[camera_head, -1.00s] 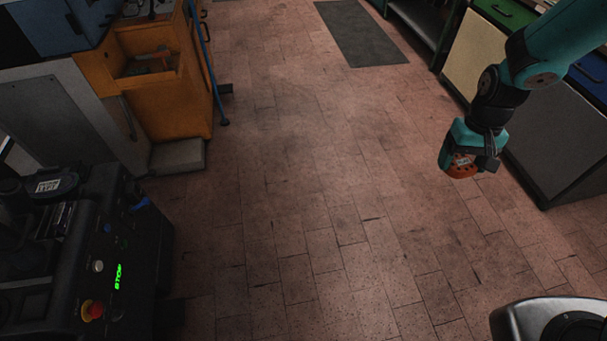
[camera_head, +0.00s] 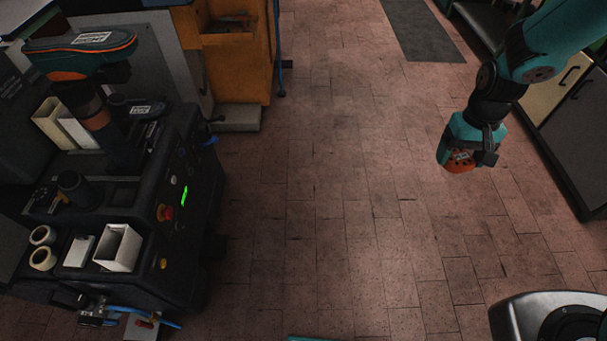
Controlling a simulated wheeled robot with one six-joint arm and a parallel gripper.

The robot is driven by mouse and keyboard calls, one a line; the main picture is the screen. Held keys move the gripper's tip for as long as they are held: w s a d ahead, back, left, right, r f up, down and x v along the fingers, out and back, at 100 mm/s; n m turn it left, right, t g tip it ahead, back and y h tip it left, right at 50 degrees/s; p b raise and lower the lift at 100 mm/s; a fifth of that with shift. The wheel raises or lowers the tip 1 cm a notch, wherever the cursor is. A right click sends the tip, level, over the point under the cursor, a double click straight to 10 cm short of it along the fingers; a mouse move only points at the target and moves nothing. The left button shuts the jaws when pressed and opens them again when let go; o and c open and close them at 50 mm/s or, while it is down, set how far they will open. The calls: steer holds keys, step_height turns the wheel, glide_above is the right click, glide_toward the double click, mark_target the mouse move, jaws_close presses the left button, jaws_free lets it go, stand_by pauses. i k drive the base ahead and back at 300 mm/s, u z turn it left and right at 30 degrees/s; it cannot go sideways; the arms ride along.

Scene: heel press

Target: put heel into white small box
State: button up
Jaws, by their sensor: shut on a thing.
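My gripper (camera_head: 478,158) hangs over the floor at the right of the view, shut on an orange piece that looks like the heel (camera_head: 457,165). The fingers and wrist hide part of the heel. A small white open-topped box (camera_head: 118,248) stands on the front ledge of the black machine at the lower left. A lower, flatter white box (camera_head: 78,251) is beside it on the left. The gripper and heel are far to the right of both boxes, with open floor between.
The black machine (camera_head: 172,240) carries a shoe-shaped form, two pale rolls (camera_head: 42,247) and taller cream boxes (camera_head: 52,123). An orange cabinet (camera_head: 235,60) stands behind it. Grey cabinets (camera_head: 575,130) line the right. The tiled floor in the middle is clear.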

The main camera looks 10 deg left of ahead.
mark_target(133, 252)
steer(key=u, duration=2)
steer(key=i, duration=1)
